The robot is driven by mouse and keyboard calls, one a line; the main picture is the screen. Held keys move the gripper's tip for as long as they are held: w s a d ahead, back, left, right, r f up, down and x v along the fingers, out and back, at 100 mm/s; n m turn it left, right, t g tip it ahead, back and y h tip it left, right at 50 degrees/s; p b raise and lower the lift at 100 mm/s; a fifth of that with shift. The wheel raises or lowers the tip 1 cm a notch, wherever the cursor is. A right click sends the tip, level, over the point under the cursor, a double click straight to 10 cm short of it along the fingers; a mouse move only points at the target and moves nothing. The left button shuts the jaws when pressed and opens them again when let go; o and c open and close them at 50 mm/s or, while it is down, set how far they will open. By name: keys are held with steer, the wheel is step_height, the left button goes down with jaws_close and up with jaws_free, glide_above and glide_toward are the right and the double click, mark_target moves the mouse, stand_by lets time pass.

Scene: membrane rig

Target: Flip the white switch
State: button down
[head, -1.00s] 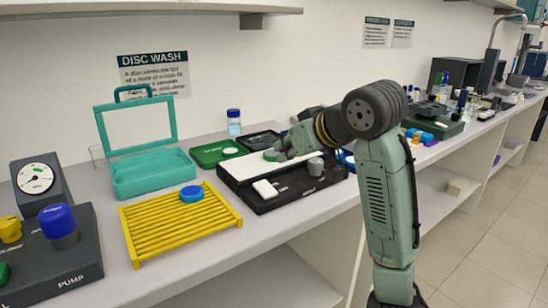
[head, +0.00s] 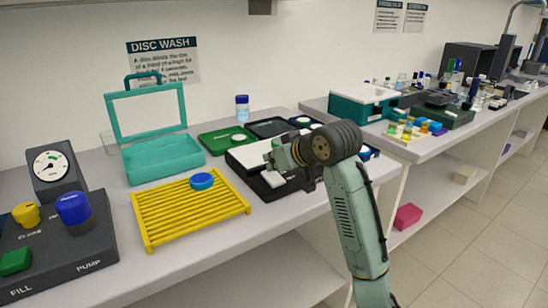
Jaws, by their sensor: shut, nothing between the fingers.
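The white switch (head: 272,180) is a small white block on the front part of a black unit (head: 270,193) with a pale top panel, at the middle of the bench. My gripper (head: 270,162) is shut and empty, close above and behind the white switch in the picture. I cannot tell whether it touches the switch. My gripper and wrist hide the right part of the unit, including its grey knob.
A yellow rack (head: 190,212) with a blue disc (head: 202,181) lies left of the unit. A teal open case (head: 165,160) and a green tray (head: 222,142) stand behind. A dark pump panel (head: 60,245) fills the left. Floor is free at right.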

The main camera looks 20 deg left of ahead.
steer(key=shift+w+a+f, duration=0.2)
steer(key=shift+a+f, duration=0.15)
steer(key=shift+f, duration=0.1)
steer(key=shift+w+a+p, duration=0.2)
steer(key=shift+a+p, duration=0.1)
steer(key=shift+p, duration=0.2)
steer(key=shift+w+f, duration=0.15)
steer(key=shift+f, duration=0.1)
